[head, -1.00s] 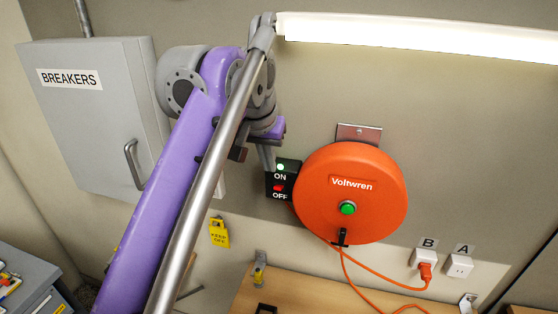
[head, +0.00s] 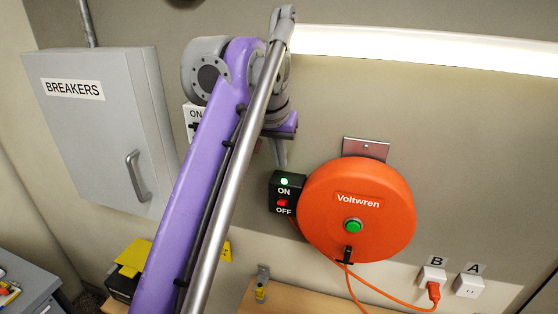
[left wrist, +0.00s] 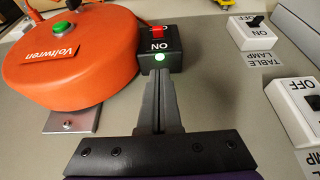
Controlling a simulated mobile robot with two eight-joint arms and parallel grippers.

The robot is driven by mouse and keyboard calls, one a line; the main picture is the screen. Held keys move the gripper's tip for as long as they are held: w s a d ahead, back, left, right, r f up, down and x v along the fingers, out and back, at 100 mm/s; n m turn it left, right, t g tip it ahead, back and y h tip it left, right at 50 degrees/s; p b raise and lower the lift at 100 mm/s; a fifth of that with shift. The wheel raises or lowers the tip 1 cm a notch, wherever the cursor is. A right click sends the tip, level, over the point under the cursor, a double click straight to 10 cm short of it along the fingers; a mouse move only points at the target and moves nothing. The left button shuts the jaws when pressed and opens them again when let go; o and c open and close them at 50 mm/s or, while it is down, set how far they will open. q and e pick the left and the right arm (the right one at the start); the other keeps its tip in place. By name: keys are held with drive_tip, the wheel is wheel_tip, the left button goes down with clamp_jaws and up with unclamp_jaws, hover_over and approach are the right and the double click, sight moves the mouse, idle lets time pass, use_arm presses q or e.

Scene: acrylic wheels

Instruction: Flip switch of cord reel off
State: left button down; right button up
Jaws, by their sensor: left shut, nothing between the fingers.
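The orange cord reel (head: 390,205), labelled Voltwren, hangs on the wall and also shows in the left wrist view (left wrist: 100,75). A black switch box (head: 273,187) is at its left side, with a lit green light near ON and a red switch (head: 282,203) between ON and OFF. In the left wrist view the box (left wrist: 174,60) appears upside down, with the red switch (left wrist: 158,30) on its far part. My left gripper (head: 282,163) is shut and empty, its tips just above the box at the ON end; contact cannot be told. My right gripper is not in view.
A grey breaker cabinet (head: 95,130) is on the wall at left. Outlets B (head: 430,277) and A (head: 469,286) are low at right; an orange cord runs to B. A lamp switch (left wrist: 250,35) and another (left wrist: 310,105) are beside my gripper. A bright tube lamp (head: 430,48) is above.

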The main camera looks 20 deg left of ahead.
use_arm(q)
drive_tip(key=b, duration=0.1)
hover_over(282, 200)
drive_tip(key=f, duration=0.5)
drive_tip(key=shift+s+d+f, duration=0.1)
drive_tip(key=shift+s+f, duration=0.25)
drive_tip(key=shift+f, duration=0.05)
drive_tip(key=f, duration=0.1)
drive_tip(key=s+f+b, duration=0.1)
drive_tip(key=f, duration=0.1)
drive_tip(key=shift+f, duration=0.2)
drive_tip(key=shift+s+f, duration=0.1)
drive_tip(key=shift+f, duration=0.25)
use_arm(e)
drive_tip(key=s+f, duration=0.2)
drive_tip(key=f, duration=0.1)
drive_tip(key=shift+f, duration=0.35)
